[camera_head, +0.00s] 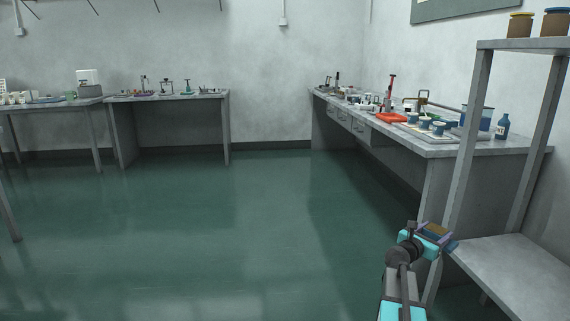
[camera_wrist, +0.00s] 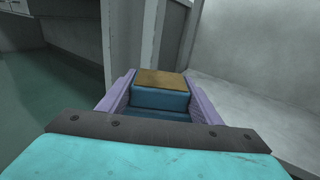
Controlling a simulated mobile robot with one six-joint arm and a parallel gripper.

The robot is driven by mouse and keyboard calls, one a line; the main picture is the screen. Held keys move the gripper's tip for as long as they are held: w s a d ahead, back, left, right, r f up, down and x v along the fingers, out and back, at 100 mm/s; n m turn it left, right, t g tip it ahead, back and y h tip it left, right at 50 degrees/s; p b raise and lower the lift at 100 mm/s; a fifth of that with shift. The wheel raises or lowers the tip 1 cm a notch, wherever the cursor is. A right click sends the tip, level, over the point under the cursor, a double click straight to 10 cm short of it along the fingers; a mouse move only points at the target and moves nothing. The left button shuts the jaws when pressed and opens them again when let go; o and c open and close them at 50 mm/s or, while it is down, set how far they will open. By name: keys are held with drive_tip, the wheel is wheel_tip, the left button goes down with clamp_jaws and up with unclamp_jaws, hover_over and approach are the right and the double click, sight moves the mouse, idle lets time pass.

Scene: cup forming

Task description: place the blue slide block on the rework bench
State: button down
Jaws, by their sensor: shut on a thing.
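My gripper (camera_head: 440,236) is in the lower right of the head view, in front of the grey shelf unit. In the wrist view, my gripper (camera_wrist: 160,92) has its two purple fingers on either side of a blue block with a brown end face, the blue slide block (camera_wrist: 160,101). It is shut on this block and holds it clear of any surface. In the head view the block is small and mostly hidden between the fingers. Several benches stand along the walls; I cannot tell which is the rework bench.
The shelf unit (camera_head: 520,262) stands close on the right. Beyond it, a long bench (camera_head: 450,147) carries cups, a red tray and a blue bottle. A back bench (camera_head: 215,95) holds small tools. Another bench (camera_head: 85,102) stands at left. The green floor (camera_head: 220,220) between is clear.

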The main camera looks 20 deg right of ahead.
drive_tip(key=w+a+n+t+y, duration=0.4)
drive_tip(key=w+a, duration=0.3)
drive_tip(key=a, duration=0.5)
drive_tip(key=w+a+n+t+y, duration=0.45)
drive_tip(key=w+a, duration=0.25)
drive_tip(key=a, duration=0.4)
drive_tip(key=w+a+n+t+y, duration=0.45)
drive_tip(key=w+a, duration=0.25)
drive_tip(key=a, duration=0.5)
drive_tip(key=s+a+n+g+y, duration=0.1)
drive_tip(key=a+n+y, duration=0.4)
drive_tip(key=a+y, duration=0.75)
drive_tip(key=s+a+r+n+g+y, duration=0.1)
drive_tip(key=s+a+n+g+y, duration=0.3)
drive_tip(key=a, duration=0.4)
drive_tip(key=s+a+n+g+y, duration=0.1)
drive_tip(key=s+a+n+g, duration=0.1)
drive_tip(key=s+a+n, duration=0.4)
wheel_tip(320, 180, up, 26)
drive_tip(key=s+a+m+p, duration=0.1)
drive_tip(key=a+m+p, duration=0.1)
drive_tip(key=p, duration=3.1)
drive_tip(key=shift+a, duration=0.35)
drive_tip(key=shift+p, duration=0.3)
drive_tip(key=shift+f, duration=0.15)
